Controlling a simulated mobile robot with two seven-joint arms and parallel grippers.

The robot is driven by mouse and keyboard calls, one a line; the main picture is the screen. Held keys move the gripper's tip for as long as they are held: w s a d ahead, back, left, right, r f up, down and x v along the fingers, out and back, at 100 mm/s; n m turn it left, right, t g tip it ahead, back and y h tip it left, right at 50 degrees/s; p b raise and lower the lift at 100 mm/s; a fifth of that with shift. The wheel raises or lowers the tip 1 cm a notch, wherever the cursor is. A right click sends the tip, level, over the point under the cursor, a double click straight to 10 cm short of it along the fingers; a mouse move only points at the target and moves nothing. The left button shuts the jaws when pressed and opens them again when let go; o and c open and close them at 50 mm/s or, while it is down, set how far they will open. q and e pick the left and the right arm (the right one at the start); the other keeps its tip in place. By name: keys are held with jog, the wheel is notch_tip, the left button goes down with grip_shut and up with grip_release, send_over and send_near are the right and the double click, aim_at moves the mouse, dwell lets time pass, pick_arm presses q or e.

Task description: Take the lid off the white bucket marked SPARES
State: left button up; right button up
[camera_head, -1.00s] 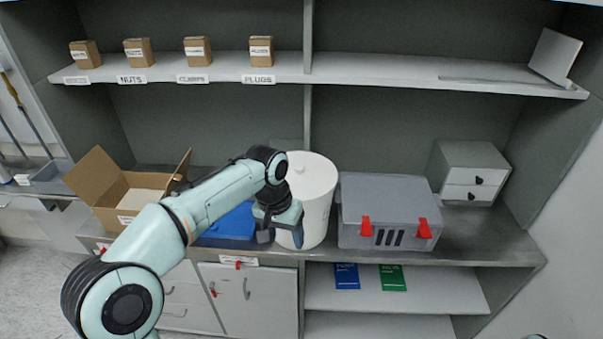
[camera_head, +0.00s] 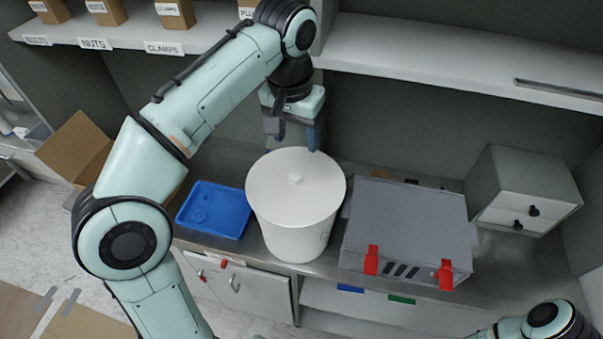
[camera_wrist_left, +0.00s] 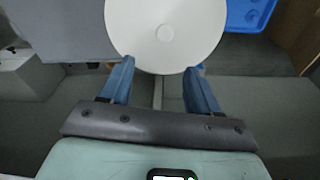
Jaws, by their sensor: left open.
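The white bucket (camera_head: 297,235) stands upright on the grey counter, with its round white lid (camera_head: 270,190) on top. A small knob (camera_head: 295,179) sits at the lid's middle. Only a trace of marking shows at the bucket's right side, too small to read. My left gripper (camera_head: 294,138) is above and behind the lid, pointing down. In the left wrist view the blue fingers (camera_wrist_left: 159,88) are apart and empty, near the lid's edge, with the lid (camera_wrist_left: 190,30) and knob (camera_wrist_left: 165,33) beyond them. My right gripper is not in view; only part of my right arm shows at the lower right.
A blue tray (camera_head: 217,210) lies left of the bucket. A grey case (camera_head: 408,218) with red latches stands close on its right. A small drawer unit (camera_head: 525,190) is further right. A shelf (camera_head: 440,55) with small boxes runs above. An open cardboard box (camera_head: 80,150) is at left.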

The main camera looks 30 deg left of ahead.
pick_arm(q)
jog(key=b, duration=0.1)
send_over(295, 175)
jog(key=s, duration=0.1)
jog(key=f, duration=0.5)
jog(key=shift+s+d+f, duration=0.1)
jog(key=shift+d+f, duration=0.15)
jog(key=shift+d, duration=0.05)
jog(key=shift+w+f+b, duration=0.2)
jog(key=shift+f, duration=0.25)
jog(key=shift+w+f+b, duration=0.15)
jog(key=shift+w+f, duration=0.05)
jog(key=shift+f, duration=0.25)
jog(key=f, duration=0.3)
jog(key=f+b, duration=0.1)
jog(key=shift+a+f, duration=0.2)
jog(key=shift+a, duration=0.1)
jog(key=shift+w, duration=0.1)
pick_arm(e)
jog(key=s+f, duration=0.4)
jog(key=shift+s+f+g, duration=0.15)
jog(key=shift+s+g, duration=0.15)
pick_arm(q)
jog(key=c, duration=1.1)
